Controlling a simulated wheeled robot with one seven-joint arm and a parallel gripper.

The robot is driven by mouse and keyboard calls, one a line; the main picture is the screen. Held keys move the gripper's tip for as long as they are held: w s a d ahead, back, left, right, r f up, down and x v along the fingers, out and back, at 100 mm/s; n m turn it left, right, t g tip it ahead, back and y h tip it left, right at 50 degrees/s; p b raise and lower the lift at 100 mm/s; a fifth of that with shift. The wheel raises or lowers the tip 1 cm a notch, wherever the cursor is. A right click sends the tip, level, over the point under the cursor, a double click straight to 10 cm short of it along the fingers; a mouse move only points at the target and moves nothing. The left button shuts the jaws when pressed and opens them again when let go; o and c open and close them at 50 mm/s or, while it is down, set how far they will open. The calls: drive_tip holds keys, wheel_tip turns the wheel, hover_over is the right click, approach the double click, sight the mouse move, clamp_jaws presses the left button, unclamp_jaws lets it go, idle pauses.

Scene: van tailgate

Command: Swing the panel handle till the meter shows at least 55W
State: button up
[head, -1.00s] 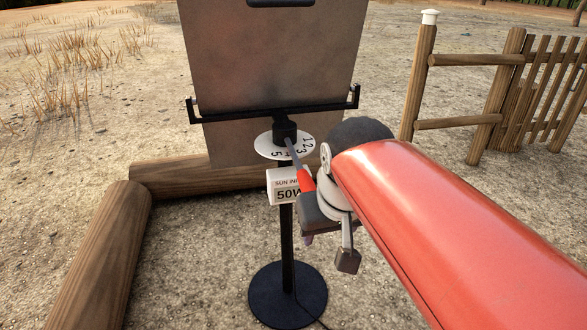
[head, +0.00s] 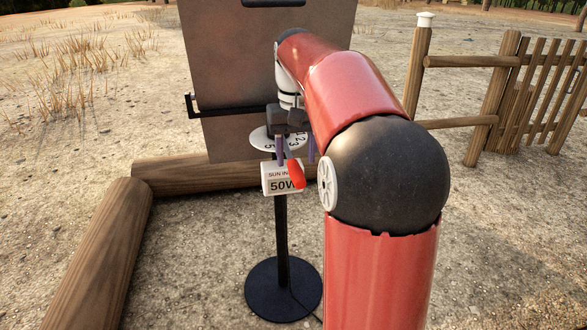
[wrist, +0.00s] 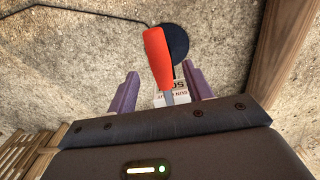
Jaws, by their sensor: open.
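The panel (head: 235,60) is a large grey-brown board on a black bracket and post. The red handle (head: 296,174) sticks out toward me below the numbered white disc (head: 262,137); it shows large in the wrist view (wrist: 158,58). The white meter box (head: 281,184) on the post reads 50W, its right edge partly covered by the handle. My gripper (head: 296,158) is open, fingers pointing down, with one purple finger on each side of the handle. In the wrist view the handle's grey shank lies between the fingers, with gaps on both sides.
Wooden logs (head: 105,250) lie to the left and behind the post. A round black base (head: 283,289) stands on bare ground, with a cable from it. A wooden fence (head: 530,95) stands at the right. My arm hides part of the panel's right side.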

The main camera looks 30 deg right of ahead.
sight(297, 167)
drive_tip(key=shift+f, duration=1.75)
drive_tip(key=shift+c, duration=0.2)
clamp_jaws()
